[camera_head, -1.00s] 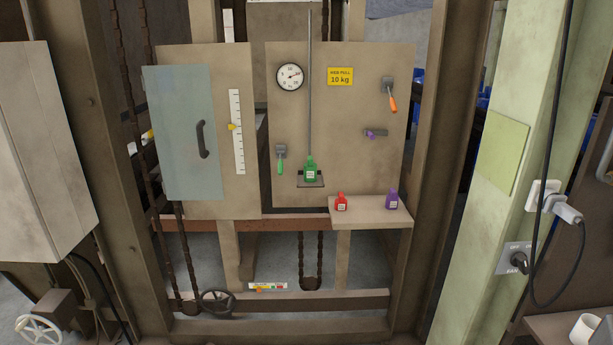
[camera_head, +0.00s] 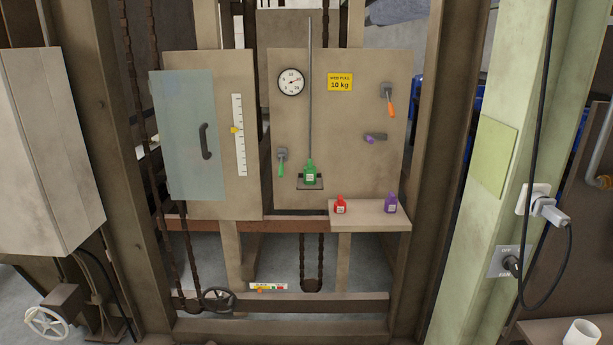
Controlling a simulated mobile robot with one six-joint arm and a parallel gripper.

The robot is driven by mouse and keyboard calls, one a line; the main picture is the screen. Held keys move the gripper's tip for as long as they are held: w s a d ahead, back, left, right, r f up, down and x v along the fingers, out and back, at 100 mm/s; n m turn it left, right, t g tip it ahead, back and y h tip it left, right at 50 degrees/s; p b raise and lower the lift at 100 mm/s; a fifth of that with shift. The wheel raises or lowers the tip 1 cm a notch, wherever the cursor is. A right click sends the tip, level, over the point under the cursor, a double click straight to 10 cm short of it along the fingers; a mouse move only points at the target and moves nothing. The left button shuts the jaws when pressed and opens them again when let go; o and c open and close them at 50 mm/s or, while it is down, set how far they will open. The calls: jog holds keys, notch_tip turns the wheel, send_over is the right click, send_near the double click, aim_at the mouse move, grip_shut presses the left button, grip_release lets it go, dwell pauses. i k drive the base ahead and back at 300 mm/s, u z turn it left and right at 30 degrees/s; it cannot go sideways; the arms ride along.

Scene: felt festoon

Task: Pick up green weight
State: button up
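The green weight (camera_head: 310,174) stands upright on a small dark hanging plate (camera_head: 302,186) at the lower end of a thin vertical rod (camera_head: 310,80). It has a pale label on its front. The plate hangs in front of the right-hand brown panel (camera_head: 345,140). My gripper is not in view.
A shelf (camera_head: 370,218) at the lower right holds a red weight (camera_head: 340,204) and a purple weight (camera_head: 390,203). Levers with green (camera_head: 281,168), orange (camera_head: 390,107) and purple (camera_head: 370,140) handles stick out near the rod. A blue-grey door (camera_head: 187,135) is at left.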

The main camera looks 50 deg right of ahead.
aim_at(309, 170)
jog(key=z, duration=0.1)
jog(key=i, duration=0.95)
jog(key=u, duration=0.05)
